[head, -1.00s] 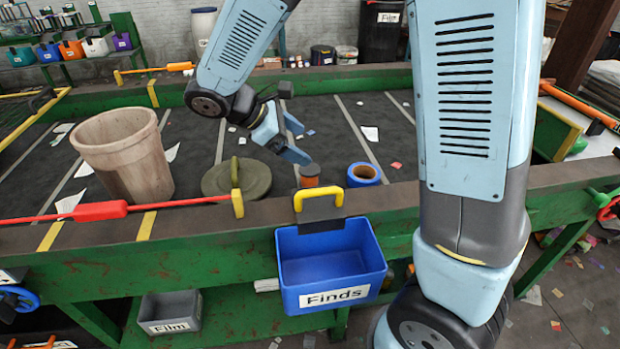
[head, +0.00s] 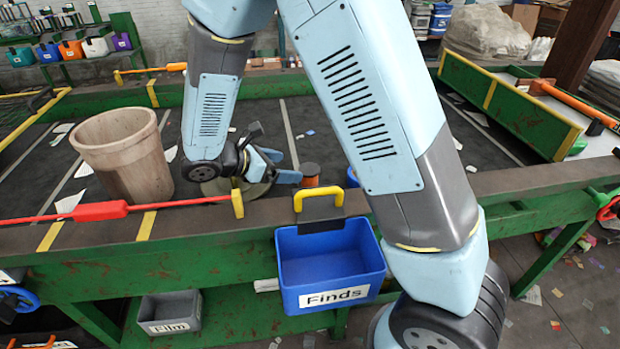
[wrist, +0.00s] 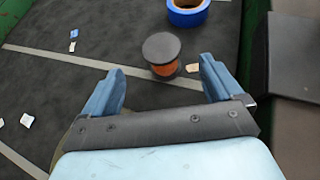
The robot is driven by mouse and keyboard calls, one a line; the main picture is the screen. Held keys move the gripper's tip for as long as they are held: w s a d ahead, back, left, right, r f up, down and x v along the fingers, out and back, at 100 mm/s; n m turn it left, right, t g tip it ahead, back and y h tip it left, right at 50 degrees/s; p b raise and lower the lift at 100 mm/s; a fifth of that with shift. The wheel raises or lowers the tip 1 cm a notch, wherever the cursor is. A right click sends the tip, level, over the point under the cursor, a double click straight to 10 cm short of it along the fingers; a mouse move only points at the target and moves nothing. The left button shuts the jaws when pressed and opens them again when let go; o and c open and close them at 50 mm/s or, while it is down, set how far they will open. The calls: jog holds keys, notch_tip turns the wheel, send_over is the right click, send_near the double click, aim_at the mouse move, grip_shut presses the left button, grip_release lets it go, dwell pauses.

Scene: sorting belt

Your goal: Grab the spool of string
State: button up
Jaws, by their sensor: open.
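The spool of string (head: 309,172), a short orange cylinder with a dark grey round top, stands upright on the belt near its front edge. In the wrist view the spool (wrist: 163,52) is ahead of and roughly between my two blue fingertips. My gripper (head: 285,167) is open, low over the belt, just left of the spool in the head view. In the wrist view my gripper (wrist: 161,68) holds nothing. The fingers appear not to touch the spool, though the exact gap is hard to judge.
A blue tape roll (wrist: 188,14) lies beyond the spool. A round green lid (head: 258,190) is partly hidden beneath my gripper. A beige pot (head: 122,160) stands at left. The blue Finds bin (head: 332,262) hangs on the front rail (head: 400,207), close by the spool.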

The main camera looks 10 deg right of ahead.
aim_at(307, 169)
jog(key=shift+x, duration=3.35)
jog(key=shift+c, duration=0.4)
jog(key=c, duration=1.1)
